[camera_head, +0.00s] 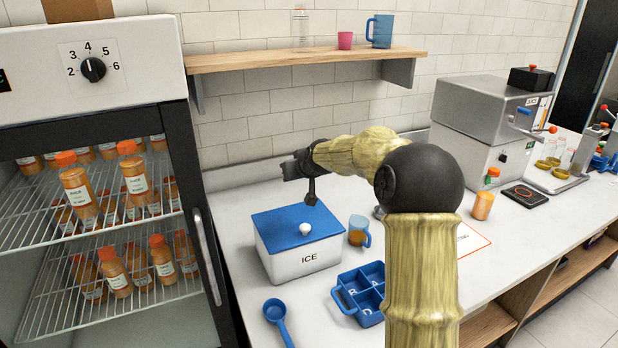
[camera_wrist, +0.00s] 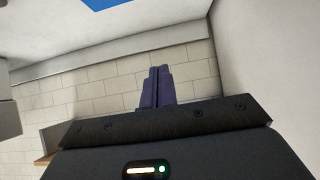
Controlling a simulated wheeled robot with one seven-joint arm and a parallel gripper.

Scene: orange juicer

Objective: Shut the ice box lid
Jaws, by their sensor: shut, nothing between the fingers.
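The white ice box (camera_head: 300,262), marked ICE, stands on the counter. Its blue lid (camera_head: 275,222) lies flat over the top, with a white knob (camera_head: 305,228) near the front edge; no gap shows between lid and box. My gripper (camera_head: 311,201) is above the lid's back right part, with its dark fingers together and nothing between them. I cannot tell whether the fingertips touch the lid. In the wrist view the closed fingers (camera_wrist: 158,70) show, and a blue patch of the lid (camera_wrist: 103,4) shows at the top edge.
A small jug (camera_head: 359,232) stands right of the box. A blue divided tray (camera_head: 362,293) and a blue scoop (camera_head: 277,318) lie in front. The bottle fridge (camera_head: 205,250) stands close on the left. A wooden shelf (camera_head: 290,60) hangs above; a metal machine (camera_head: 487,120) stands right.

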